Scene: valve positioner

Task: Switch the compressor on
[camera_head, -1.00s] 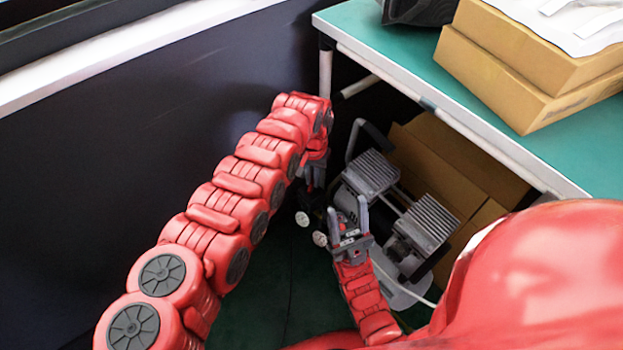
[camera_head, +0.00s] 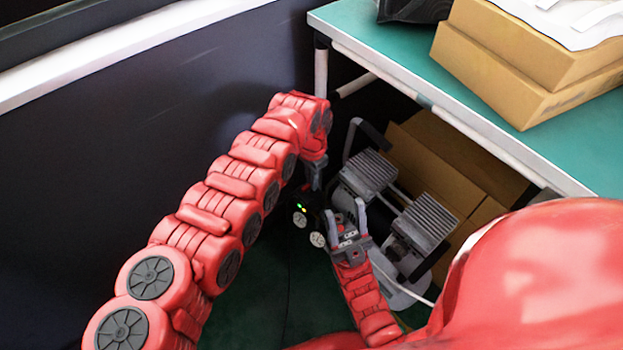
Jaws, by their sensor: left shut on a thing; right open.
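The compressor (camera_head: 424,222) stands on the floor under the table, grey with ribbed blocks and a dark handle. At its left front is a black control box (camera_head: 309,223) with two pale round dials; a green and a yellow light glow on it. My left gripper (camera_head: 313,186) reaches down to the top of this box and is shut on a part there; the held part and fingertips are mostly hidden. My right gripper (camera_head: 347,216) is open, fingers pointing up, just right of the dials and in front of the compressor. I cannot tell whether it touches anything.
The green-topped table (camera_head: 380,45) overhangs the compressor; its leg (camera_head: 321,72) stands behind my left gripper. Cardboard boxes (camera_head: 520,80) lie on top and another box (camera_head: 440,155) stands behind the compressor. A dark wall (camera_head: 120,150) is at left. Green floor is open in front.

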